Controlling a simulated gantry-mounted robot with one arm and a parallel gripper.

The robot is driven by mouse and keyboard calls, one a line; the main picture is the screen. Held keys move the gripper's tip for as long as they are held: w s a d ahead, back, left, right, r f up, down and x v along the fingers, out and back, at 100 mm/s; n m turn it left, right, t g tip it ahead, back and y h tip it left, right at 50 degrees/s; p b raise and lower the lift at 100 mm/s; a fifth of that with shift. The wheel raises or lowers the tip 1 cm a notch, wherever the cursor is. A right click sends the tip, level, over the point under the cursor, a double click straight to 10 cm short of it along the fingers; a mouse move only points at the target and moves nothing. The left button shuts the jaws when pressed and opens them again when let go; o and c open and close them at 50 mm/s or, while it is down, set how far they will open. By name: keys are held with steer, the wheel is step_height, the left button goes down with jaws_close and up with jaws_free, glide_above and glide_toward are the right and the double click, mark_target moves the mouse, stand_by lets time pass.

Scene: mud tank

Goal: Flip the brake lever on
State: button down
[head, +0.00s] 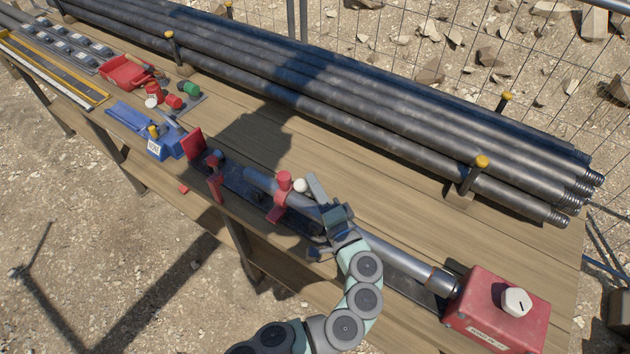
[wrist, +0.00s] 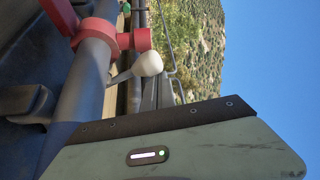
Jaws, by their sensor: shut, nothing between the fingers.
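A lever with a white ball knob (head: 300,185) stands beside the red clamp (head: 284,184) on the grey pipe (head: 397,260) that runs along the bench; I take it to be the brake lever. In the wrist view the white knob (wrist: 148,63) sits on a short metal stalk, close to the red clamp (wrist: 143,40). My gripper (head: 318,212) is shut and empty, just right of the knob and over the pipe. Contact between gripper and knob cannot be made out. My wrist hides part of the pipe.
A red box (head: 495,310) with a white knob stands at the pipe's right end. Long dark pipes (head: 370,115) lie along the back of the bench between yellow-topped posts. A blue tool (head: 165,143) and a red tray (head: 125,72) lie at left. Bare planks (head: 400,185) show behind my gripper.

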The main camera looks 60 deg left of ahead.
steer(key=shift+s+f, duration=0.1)
steer(key=shift+s, duration=0.1)
steer(key=s+d+f, duration=0.1)
steer(key=d, duration=0.9)
steer(key=shift+d, duration=0.35)
steer(key=shift+s, duration=0.1)
